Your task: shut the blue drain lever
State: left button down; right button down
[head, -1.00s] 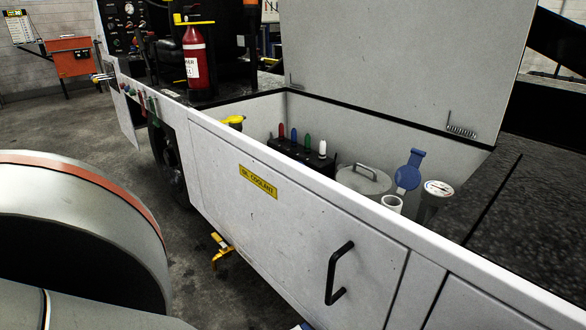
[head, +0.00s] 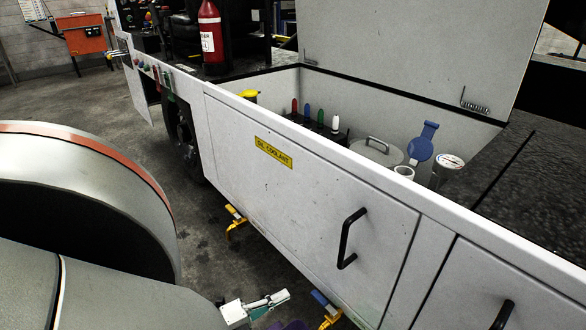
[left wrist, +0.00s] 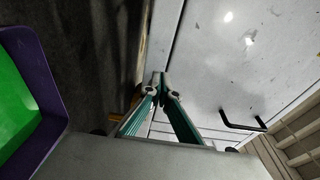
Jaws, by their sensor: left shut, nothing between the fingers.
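The blue drain lever (head: 319,298) shows low in the head view, beside a yellow fitting (head: 331,318) under the white loader's side panel. Its lower surroundings are cut off by the frame edge, and I cannot tell its exact angle. My left gripper (head: 285,294), white with teal finger pads, is just left of the lever, apart from it in the picture. It is shut and empty. In the left wrist view, the shut fingertips (left wrist: 162,76) point along the white panel; I cannot make out the blue lever there. My right gripper is not in view.
A black door handle (head: 349,238) sticks out from the panel above the lever. Another yellow fitting (head: 236,222) hangs farther left. A purple-rimmed thing with a green inside (left wrist: 60,105) lies left in the left wrist view. The open bay holds a blue cap (head: 422,142).

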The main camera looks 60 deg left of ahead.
pick_arm(q)
jog(key=a, duration=0.1)
jog(key=s+a, duration=0.1)
jog(key=a, duration=0.1)
jog(key=s+a, duration=0.1)
jog(key=shift+s+a, duration=0.2)
jog(key=shift+s, duration=0.05)
dwell(0.3)
